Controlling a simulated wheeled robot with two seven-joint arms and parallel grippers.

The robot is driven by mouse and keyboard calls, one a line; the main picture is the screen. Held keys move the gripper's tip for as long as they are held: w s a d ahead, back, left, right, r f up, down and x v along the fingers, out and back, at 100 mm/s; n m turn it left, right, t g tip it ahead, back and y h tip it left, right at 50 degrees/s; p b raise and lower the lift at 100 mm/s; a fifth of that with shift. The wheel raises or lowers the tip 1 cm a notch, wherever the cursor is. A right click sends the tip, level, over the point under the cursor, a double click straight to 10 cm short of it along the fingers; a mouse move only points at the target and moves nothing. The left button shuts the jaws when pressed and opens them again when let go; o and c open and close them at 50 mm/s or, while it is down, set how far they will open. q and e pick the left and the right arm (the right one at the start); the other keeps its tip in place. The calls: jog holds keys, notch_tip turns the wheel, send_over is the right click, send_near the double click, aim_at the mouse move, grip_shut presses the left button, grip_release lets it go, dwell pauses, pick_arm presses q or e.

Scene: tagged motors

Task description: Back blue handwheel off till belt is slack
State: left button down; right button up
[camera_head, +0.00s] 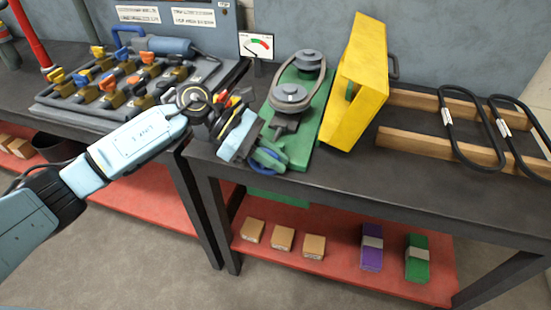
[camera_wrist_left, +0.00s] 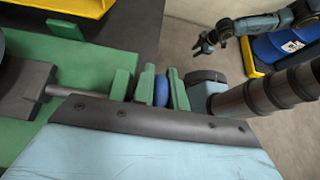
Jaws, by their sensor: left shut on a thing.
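The blue handwheel (camera_head: 268,160) is at the near end of the green motor base (camera_head: 312,115). My left gripper (camera_head: 255,150) is shut on it and hides part of its rim. In the left wrist view the handwheel (camera_wrist_left: 162,88) shows edge-on between green upright plates, beside a grey screw shaft (camera_wrist_left: 62,91). Two grey pulleys (camera_head: 291,94) stand on the green base with a dark belt around them; its slack cannot be judged. A gauge (camera_head: 257,45) stands behind them; its needle reading is unclear. My right gripper (camera_wrist_left: 206,43) is small in the left wrist view.
A yellow guard (camera_head: 358,85) stands right of the base. Spare black belts (camera_head: 472,128) lie over wooden rails (camera_head: 425,103). A board of coloured locks and tags (camera_head: 130,85) fills the left bench. Boxes and purple and green packs (camera_head: 372,247) sit on the red shelf.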

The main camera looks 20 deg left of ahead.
pick_arm(q)
jog(key=shift+r, duration=0.3)
jog(key=c, duration=1.7)
grip_release()
jog(key=shift+a, duration=0.1)
jog(key=shift+f, duration=0.1)
